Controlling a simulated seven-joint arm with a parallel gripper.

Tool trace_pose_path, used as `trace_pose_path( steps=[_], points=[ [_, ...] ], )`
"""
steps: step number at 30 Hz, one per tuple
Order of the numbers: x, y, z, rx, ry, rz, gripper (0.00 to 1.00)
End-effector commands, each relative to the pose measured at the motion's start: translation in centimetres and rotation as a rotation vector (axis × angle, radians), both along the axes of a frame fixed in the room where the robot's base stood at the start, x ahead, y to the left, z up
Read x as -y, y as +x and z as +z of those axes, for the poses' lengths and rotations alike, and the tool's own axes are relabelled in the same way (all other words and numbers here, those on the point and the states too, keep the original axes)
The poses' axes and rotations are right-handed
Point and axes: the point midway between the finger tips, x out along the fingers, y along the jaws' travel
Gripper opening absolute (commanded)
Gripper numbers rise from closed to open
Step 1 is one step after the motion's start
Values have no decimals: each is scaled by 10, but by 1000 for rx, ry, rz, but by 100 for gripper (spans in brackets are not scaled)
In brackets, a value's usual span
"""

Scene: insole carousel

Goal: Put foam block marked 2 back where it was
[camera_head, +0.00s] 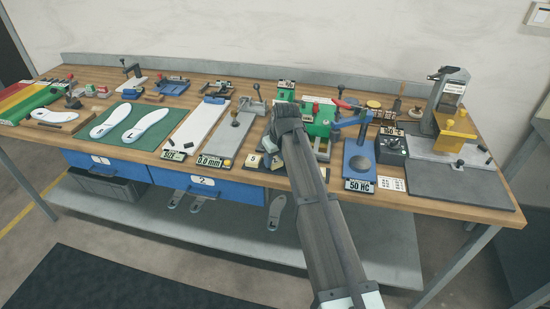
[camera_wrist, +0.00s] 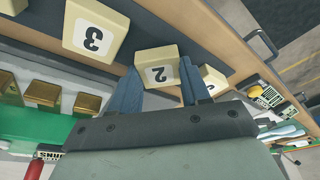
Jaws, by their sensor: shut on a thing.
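Foam block 2 (camera_wrist: 157,66) is a cream block with a black 2 on its face. In the wrist view it sits between the two blue fingers of my gripper (camera_wrist: 159,78), which is shut on it. The block is over or at the dark strip (camera_wrist: 178,22) that holds the foam blocks; I cannot tell whether it touches it. Foam block 3 (camera_wrist: 96,30) lies to its left, and another cream block (camera_wrist: 212,80) is close on its right, partly behind a finger. In the head view my arm hides most of the gripper and the held block.
Brass blocks (camera_wrist: 88,104) stand on a white and green fixture in the wrist view. In the head view, a blue press (camera_head: 359,157) stands right of my arm and a grey 0.0 mm gauge (camera_head: 229,141) left. Blue drawers (camera_head: 208,184) are under the bench's front edge.

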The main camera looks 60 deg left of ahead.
Motion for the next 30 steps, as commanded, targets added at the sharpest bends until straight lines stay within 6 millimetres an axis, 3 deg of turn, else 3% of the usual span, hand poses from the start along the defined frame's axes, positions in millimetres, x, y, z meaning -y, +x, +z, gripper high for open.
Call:
trace_pose_path(
  steps=[8, 9, 16, 25, 30],
  points=[
    [0, 0, -3, 0, -1, 0, 14],
    [0, 0, -2, 0, 0, 0, 50],
    [0, 0, -2, 0, 0, 0, 72],
    [0, 0, 0, 0, 0, 0, 72],
    [4, 0, 16, 0, 1, 0, 72]
  ],
)
